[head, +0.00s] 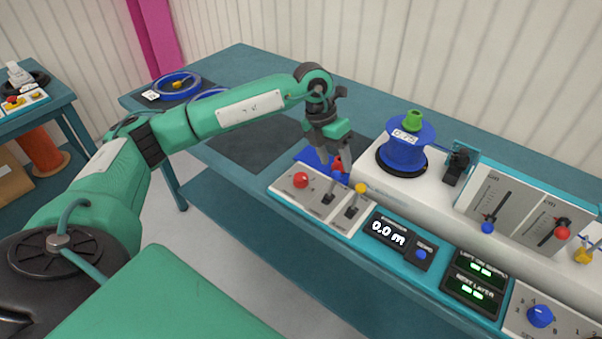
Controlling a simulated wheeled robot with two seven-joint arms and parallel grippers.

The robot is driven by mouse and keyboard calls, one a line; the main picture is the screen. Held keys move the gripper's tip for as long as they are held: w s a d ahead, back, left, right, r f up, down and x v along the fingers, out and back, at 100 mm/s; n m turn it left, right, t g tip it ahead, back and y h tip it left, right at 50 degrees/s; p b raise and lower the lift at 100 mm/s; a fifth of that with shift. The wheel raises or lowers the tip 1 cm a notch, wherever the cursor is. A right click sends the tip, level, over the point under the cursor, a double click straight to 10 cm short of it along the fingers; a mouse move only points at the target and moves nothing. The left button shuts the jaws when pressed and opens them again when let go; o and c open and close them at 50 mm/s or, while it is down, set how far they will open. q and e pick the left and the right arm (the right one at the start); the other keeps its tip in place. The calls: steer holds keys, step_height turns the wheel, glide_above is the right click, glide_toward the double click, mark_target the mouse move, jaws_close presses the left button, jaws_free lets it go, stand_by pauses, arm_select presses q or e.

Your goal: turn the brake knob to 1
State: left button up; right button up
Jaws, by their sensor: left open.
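A blue knob (540,316) sits on a pale panel at the bottom right, with small numbers around it. A red knob (301,180) sits on the pale panel at the left end of the console. I cannot read a label that tells which knob is the brake. My left gripper (331,161) is open and points down over the left panel, close to a lever with a red ball top (337,163). I cannot tell whether it touches the lever. My right gripper is out of view.
A yellow-topped lever (361,188) stands right of the red one. The counter display (387,232) reads 0,0 m. A blue reel (406,145) stands on the white housing. Two sliders, blue (488,227) and red (562,233), are on upright panels. Blue rings (177,85) lie at the table's far left.

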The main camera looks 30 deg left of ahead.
mark_target(301, 176)
arm_select(q)
steer(key=a+r+n+y, duration=0.2)
steer(key=a+r+y, duration=0.15)
steer(key=a, duration=0.65)
steer(key=f+p, duration=0.1)
steer(key=f, duration=0.5)
steer(key=f+p, duration=0.1)
steer(key=f, duration=0.6)
steer(key=shift+w+d+f, duration=0.2)
steer(key=shift+f, duration=0.05)
steer(key=shift+f+m, duration=0.3)
steer(key=shift+f, duration=0.2)
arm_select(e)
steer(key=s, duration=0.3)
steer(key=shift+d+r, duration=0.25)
arm_select(q)
steer(key=c, duration=1)
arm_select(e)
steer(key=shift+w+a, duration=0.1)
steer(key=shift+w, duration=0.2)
